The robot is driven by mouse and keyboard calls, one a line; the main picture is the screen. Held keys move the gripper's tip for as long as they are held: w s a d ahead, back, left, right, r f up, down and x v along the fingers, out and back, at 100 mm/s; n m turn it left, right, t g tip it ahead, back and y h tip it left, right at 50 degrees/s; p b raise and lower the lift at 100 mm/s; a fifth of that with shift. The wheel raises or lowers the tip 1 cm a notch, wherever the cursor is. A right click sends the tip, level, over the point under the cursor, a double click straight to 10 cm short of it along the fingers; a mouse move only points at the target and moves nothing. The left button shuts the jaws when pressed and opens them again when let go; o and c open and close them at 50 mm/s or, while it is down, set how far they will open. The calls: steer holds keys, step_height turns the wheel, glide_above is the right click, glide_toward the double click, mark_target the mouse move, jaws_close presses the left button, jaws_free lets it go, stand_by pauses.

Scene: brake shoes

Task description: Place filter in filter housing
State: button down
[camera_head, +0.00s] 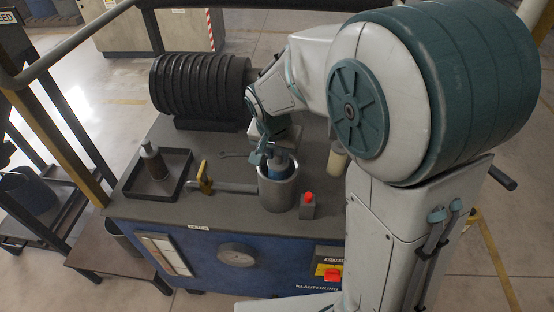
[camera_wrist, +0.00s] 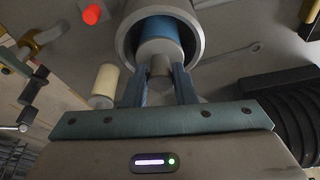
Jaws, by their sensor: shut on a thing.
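The filter (camera_wrist: 160,32) is a cylinder with a blue body and a grey end with a narrow knob. It sits partly inside the round grey filter housing (camera_wrist: 128,45), with its blue side showing within the rim in the wrist view. In the head view the housing (camera_head: 278,192) stands on the bench top and the blue filter (camera_head: 272,179) shows at its mouth. My gripper (camera_wrist: 160,75) is shut on the filter's knob, with one finger on each side. In the head view my gripper (camera_head: 272,155) is right above the housing. The filter's lower end is hidden inside.
A red-topped block (camera_head: 307,205) stands close to the right of the housing. A yellow-handled valve (camera_head: 204,178) and a black tray (camera_head: 158,177) with a bottle (camera_head: 152,160) are to the left. A large ribbed black cylinder (camera_head: 203,84) is behind. A wrench (camera_wrist: 228,52) lies beside the housing.

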mark_target(278, 170)
steer(key=shift+f, duration=1.5)
steer(key=shift+f, duration=0.2)
steer(key=c, duration=1.2)
jaws_free()
